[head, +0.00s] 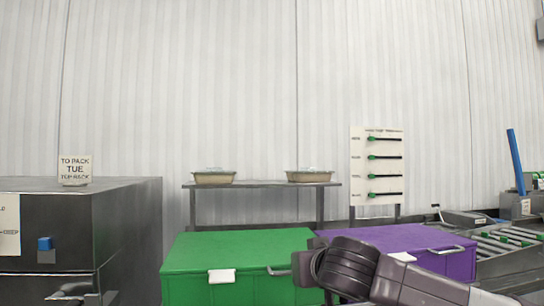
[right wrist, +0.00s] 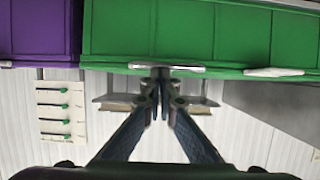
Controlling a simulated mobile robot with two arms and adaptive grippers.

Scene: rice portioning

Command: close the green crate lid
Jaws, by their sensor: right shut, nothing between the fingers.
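The green crate (head: 215,290) stands at the front centre. Its green lid (head: 240,246) lies flat and looks level on top, with a white tag (head: 221,276) and a grey handle (head: 278,271) at the front edge. My right arm comes in from the lower right, and its wrist hides the crate's front right corner. In the right wrist view my right gripper (right wrist: 160,82) is shut and empty, its tips at the lid's handle (right wrist: 166,67); I cannot tell whether they touch it. My left gripper is not in view.
A purple crate (head: 405,237) stands to the right of the green one. A dark cabinet (head: 125,230) is at the left. Behind are a shelf (head: 262,185) with two bowls and a white board (head: 384,150). A roller conveyor (head: 510,240) is at the right.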

